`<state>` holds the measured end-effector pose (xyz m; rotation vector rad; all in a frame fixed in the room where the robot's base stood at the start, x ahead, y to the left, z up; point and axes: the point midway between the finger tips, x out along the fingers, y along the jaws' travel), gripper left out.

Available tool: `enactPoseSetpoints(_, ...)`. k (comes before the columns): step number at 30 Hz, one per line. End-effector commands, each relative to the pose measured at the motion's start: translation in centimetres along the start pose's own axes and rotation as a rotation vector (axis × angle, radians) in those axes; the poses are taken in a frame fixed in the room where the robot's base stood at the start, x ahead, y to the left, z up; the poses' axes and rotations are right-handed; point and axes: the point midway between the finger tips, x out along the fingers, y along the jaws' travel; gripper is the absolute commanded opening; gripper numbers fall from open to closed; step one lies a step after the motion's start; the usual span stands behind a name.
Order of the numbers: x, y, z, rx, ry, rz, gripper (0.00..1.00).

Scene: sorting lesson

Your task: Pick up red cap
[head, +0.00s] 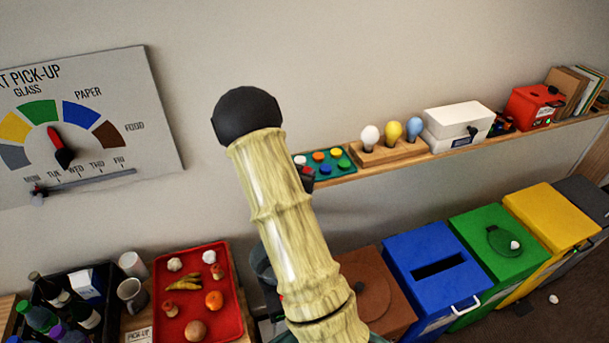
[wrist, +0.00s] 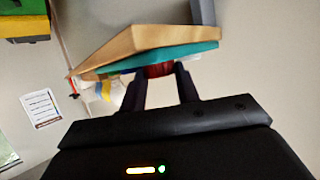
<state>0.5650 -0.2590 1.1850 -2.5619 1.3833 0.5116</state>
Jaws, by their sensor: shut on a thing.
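The red cap (wrist: 159,71) shows in the wrist view between the two dark fingertips of my gripper (wrist: 160,75). My gripper is shut on it. The cap is right beside the edge of the teal board (wrist: 200,49); I cannot tell whether it touches the board. In the head view a small red patch of the cap (head: 306,170) shows at the left front of the teal board (head: 345,165), by my gripper's dark tip (head: 308,184). My arm hides most of the gripper there.
The board holds several coloured caps and sits on a wall shelf (head: 400,159). Beside it stand a wooden bulb holder (head: 385,155), a white box (head: 455,120) and a red box (head: 530,107). Coloured bins stand below. A red tray (head: 225,250) is at lower left.

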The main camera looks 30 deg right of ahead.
Motion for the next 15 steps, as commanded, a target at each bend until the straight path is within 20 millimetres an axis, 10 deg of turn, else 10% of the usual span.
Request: enactPoseSetpoints(15,-3.0,-0.1,-7.2,0.005,0.004,-0.002,0.1)
